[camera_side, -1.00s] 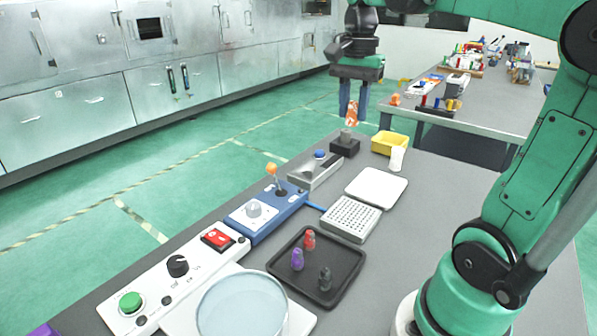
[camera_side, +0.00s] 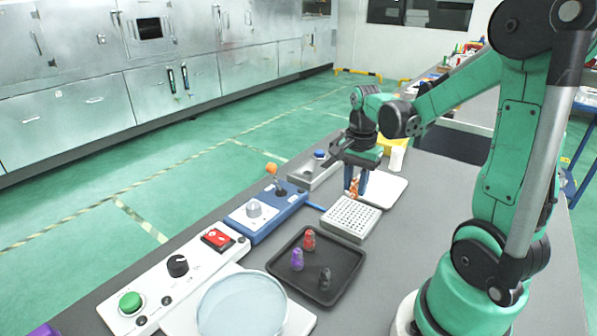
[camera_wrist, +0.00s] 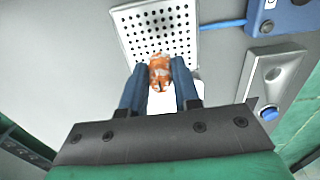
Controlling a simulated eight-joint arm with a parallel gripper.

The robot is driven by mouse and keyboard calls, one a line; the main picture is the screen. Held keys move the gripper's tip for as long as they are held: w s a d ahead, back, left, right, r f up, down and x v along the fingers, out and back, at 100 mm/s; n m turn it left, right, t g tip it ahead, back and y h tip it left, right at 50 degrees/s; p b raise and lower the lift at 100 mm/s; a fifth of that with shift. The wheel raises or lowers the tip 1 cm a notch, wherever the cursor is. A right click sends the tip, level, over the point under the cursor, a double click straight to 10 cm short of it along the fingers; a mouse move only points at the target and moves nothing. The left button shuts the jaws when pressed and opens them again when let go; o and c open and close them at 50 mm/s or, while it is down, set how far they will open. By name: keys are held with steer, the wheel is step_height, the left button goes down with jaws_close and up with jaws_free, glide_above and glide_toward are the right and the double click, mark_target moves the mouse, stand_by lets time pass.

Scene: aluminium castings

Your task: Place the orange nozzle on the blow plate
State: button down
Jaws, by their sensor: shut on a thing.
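My gripper (camera_side: 356,181) is shut on the orange nozzle (camera_side: 353,188), whose lower end shows between the blue fingers in the side view. In the wrist view the orange nozzle (camera_wrist: 160,72) sits between the two fingertips of my gripper (camera_wrist: 160,78). The blow plate, a light perforated plate (camera_side: 350,218), lies on the bench just in front of and below the nozzle. It also shows in the wrist view (camera_wrist: 122,22), beyond the nozzle. The nozzle appears to be above the plate's far edge; I cannot tell the height of the gap.
A dark tray (camera_side: 345,283) holds a red, a purple and a dark nozzle. A white pad (camera_side: 396,190) lies behind the plate. A blue control box (camera_side: 262,222) with an orange-topped lever stands left of the plate. A glass dish (camera_side: 240,305) is at the front.

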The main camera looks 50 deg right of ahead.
mark_target(354, 196)
steer(key=shift+f, duration=2.15)
steer(key=shift+f, duration=0.15)
steer(key=c, duration=0.6)
jaws_free()
steer(key=shift+c, duration=0.2)
step_height(354, 196, up, 12)
steer(key=shift+f, duration=0.1)
steer(key=shift+a+r, duration=0.2)
steer(key=w+a+n+t, duration=0.1)
steer(key=a+n+t, duration=0.2)
steer(key=a+n, duration=0.5)
steer(key=w+a+f+n+t, duration=0.1)
steer(key=a+n+t, duration=0.3)
steer(key=a+n, duration=0.4)
steer(key=shift+w+f+n, duration=0.25)
steer(key=shift+w+n, duration=0.1)
steer(key=shift+n, duration=0.65)
